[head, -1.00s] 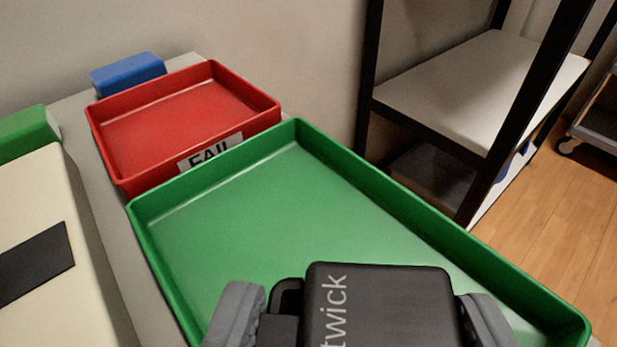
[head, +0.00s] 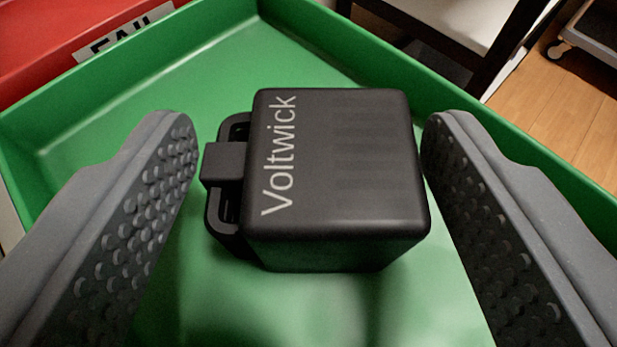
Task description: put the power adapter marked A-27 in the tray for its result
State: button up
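A black power adapter (head: 345,165) with the word Voltwick on its top is in the green tray (head: 240,65). No A-27 mark shows on the faces I can see. My gripper (head: 312,155) is open, with one grey studded finger on each side of the adapter. A gap shows at the left finger; the right finger is very close to the adapter's side, and I cannot tell whether it touches. The red tray (head: 45,45), with a FAIL label (head: 125,32), is at the upper left. Any label on the green tray is out of view.
A shelf rack (head: 450,30) with dark posts stands behind the green tray. A wheeled cart (head: 585,40) is on the wooden floor at the upper right. The green tray's floor around the adapter is clear.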

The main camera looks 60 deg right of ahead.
jog(key=shift+o, duration=0.5)
jog(key=p+v, duration=0.1)
jog(key=v, duration=1.1)
jog(key=shift+p, duration=0.4)
jog(key=s+a+r+n+t+y, duration=0.3)
jog(key=s+r+n+y, duration=0.1)
jog(key=r, duration=1.2)
jog(key=s+a+r+n+t+y, duration=0.3)
jog(key=s+r, duration=0.4)
jog(key=r, duration=1)
jog(key=s+a+r+n+t+y, duration=0.2)
jog(key=s+r+n+t+y, duration=0.1)
jog(key=r, duration=1.4)
jog(key=s+n+y, duration=0.1)
jog(key=s+n, duration=0.1)
jog(key=s, duration=0.1)
jog(key=shift+a+y, duration=0.4)
jog(key=shift+s+r, duration=0.1)
jog(key=shift+r, duration=0.1)
